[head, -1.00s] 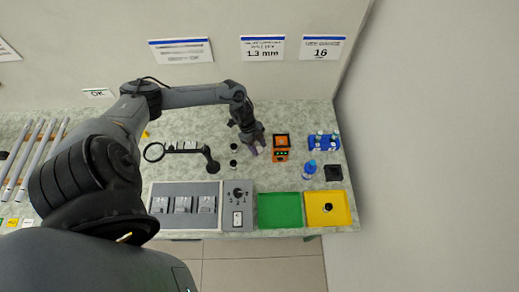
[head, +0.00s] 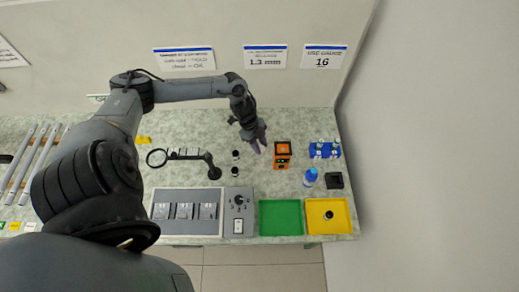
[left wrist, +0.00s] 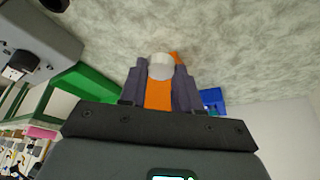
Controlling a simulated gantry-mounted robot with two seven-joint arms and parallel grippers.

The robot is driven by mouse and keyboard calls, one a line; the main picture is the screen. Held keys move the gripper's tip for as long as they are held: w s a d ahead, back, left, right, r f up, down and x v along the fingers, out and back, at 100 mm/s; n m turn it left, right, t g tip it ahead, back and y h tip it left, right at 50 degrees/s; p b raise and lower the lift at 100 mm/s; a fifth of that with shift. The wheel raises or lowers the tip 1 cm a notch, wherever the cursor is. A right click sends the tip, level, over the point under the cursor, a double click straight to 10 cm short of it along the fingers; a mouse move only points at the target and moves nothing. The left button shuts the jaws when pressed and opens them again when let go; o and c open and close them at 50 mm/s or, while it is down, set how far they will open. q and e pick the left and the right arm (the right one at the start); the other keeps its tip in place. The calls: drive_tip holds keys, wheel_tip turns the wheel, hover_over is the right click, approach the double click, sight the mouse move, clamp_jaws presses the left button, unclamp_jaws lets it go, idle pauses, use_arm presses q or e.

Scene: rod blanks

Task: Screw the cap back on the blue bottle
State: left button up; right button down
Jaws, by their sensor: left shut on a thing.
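The blue bottle (head: 310,178) stands upright on the table at the right, in front of the orange box. My left gripper (head: 258,146) is above the table, left of the orange box and apart from the bottle. In the left wrist view, its fingers (left wrist: 160,78) are shut on a small white cap (left wrist: 160,66), held at the fingertips. The cap is too small to make out in the head view. The bottle's mouth is too small to see clearly. My right gripper is not in view.
The orange box (head: 282,155) stands between my left gripper and the bottle. A blue rack (head: 325,151) with small bottles is behind the bottle, and a black block (head: 335,181) is beside it. Green (head: 280,218) and yellow (head: 329,217) trays lie in front. A magnifier (head: 157,158) stands left.

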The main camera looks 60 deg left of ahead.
sight(264, 150)
use_arm(q)
drive_tip(key=shift+r, duration=1.65)
